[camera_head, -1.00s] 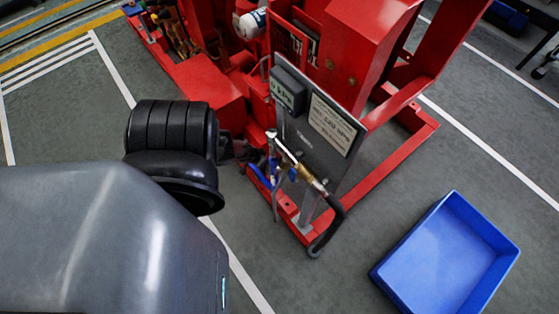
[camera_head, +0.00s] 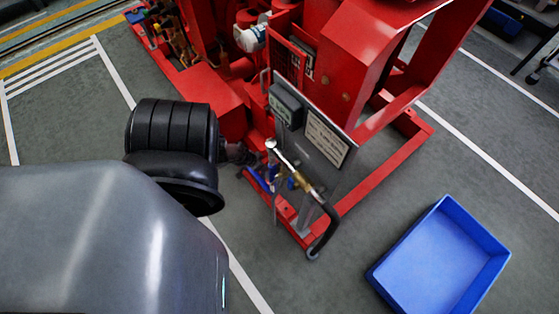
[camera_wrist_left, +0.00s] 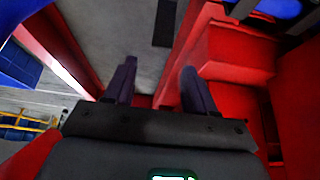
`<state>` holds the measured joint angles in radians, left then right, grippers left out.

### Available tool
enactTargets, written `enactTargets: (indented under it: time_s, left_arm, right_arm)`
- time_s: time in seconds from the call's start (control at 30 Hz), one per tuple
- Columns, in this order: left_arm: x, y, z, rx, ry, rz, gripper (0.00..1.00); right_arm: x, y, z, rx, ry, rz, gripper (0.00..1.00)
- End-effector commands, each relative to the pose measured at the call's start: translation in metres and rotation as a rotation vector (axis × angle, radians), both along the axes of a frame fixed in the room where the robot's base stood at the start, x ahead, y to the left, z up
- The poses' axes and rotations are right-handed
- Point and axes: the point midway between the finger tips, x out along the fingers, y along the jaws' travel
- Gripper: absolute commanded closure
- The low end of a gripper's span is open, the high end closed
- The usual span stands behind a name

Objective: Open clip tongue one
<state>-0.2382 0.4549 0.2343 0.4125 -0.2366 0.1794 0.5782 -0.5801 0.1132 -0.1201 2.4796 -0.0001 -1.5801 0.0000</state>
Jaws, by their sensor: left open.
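The diesel pumpset is a red frame (camera_head: 345,80) with a grey panel in the middle of the head view. A metal and brass hose fitting (camera_head: 290,166) with a black hose (camera_head: 325,232) sits at the panel's lower left edge. The clip tongue is too small to make out. My left arm comes in from the left, and its gripper is mostly hidden behind the black wrist in the head view. In the left wrist view my left gripper (camera_wrist_left: 157,92) is open and empty, with two dark fingers apart among red frame parts. My right gripper is not in view.
A blue open bin (camera_head: 440,260) stands on the floor at the lower right. A red base rail (camera_head: 385,165) runs along the floor beside the panel. The grey floor between the rail and the bin is clear.

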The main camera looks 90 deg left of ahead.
Motion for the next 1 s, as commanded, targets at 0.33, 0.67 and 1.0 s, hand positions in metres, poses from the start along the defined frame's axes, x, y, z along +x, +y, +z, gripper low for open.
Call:
enactTargets:
  time_s: [0.33, 0.67, 1.0]
  left_arm:
    - [-0.016, -0.011, 0.044, 0.000, -0.002, 0.000, 0.45]
    - [-0.021, -0.014, 0.053, 0.002, -0.002, -0.001, 0.45]
    - [-0.020, -0.014, 0.052, 0.003, -0.003, -0.001, 0.45]
  right_arm:
    - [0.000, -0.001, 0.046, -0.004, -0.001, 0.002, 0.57]
    - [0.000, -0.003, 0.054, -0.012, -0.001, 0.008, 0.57]
    - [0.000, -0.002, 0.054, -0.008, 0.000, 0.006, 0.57]
